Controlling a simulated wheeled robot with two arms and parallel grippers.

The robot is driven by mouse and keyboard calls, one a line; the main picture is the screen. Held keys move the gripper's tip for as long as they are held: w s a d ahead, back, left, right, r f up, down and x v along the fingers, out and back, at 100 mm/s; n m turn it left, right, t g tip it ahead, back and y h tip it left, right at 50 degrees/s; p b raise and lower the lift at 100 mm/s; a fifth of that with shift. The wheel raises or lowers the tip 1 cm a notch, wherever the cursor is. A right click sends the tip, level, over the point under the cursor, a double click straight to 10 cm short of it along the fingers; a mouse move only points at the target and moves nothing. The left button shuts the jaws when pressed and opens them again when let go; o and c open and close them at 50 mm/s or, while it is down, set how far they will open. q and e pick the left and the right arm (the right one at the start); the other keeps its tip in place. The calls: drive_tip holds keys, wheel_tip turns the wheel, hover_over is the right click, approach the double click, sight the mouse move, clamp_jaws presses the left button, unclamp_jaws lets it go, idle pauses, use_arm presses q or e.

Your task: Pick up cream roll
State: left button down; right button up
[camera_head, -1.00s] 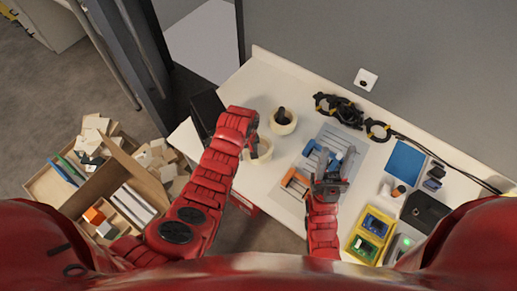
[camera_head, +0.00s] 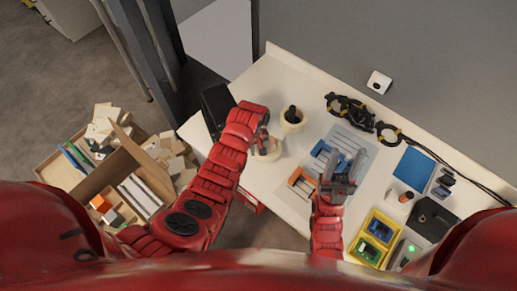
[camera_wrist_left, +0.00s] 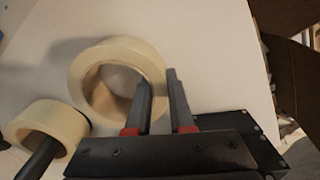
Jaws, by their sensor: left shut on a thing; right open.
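A cream roll (camera_head: 271,154) stands on the white table under my left gripper (camera_head: 264,143). In the left wrist view, the same roll (camera_wrist_left: 86,80) shows its open hole, and my left gripper (camera_wrist_left: 160,82) has one finger inside the hole and the other outside. The gripper is shut on the roll's wall. The roll seems to be at table level. A second cream roll (camera_head: 293,124) stands behind it with a dark object in its hole. My right gripper (camera_head: 338,188) is open and empty over the grey tray's near side.
A grey tray (camera_head: 362,151) with blue and orange tools lies right of the rolls. A black box (camera_head: 217,108) stands at the table's left edge, with open cartons (camera_head: 92,186) beyond.

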use_arm(q)
drive_tip(key=shift+w+r+b, duration=0.1)
drive_tip(key=shift+r+b, duration=0.25)
drive_tip(key=shift+r, duration=0.1)
wheel_tip(320, 180, up, 2)
drive_tip(key=shift+r+b, duration=0.1)
drive_tip(key=shift+b, duration=0.75)
drive_tip(key=s, duration=0.3)
drive_tip(key=shift+s+a+r, duration=0.2)
drive_tip(key=shift+s+a, duration=0.05)
drive_tip(key=s+p, duration=0.1)
drive_tip(key=s+r+p, duration=0.1)
drive_tip(key=s, duration=0.1)
drive_tip(key=s+p, duration=0.1)
drive_tip(key=shift+s+a+r, duration=0.15)
drive_tip(key=shift+a, duration=0.25)
drive_tip(key=s+a+p, duration=0.1)
drive_tip(key=s+p, duration=0.1)
drive_tip(key=s, duration=0.6)
drive_tip(key=shift+a+p, duration=0.15)
drive_tip(key=shift+p, duration=0.25)
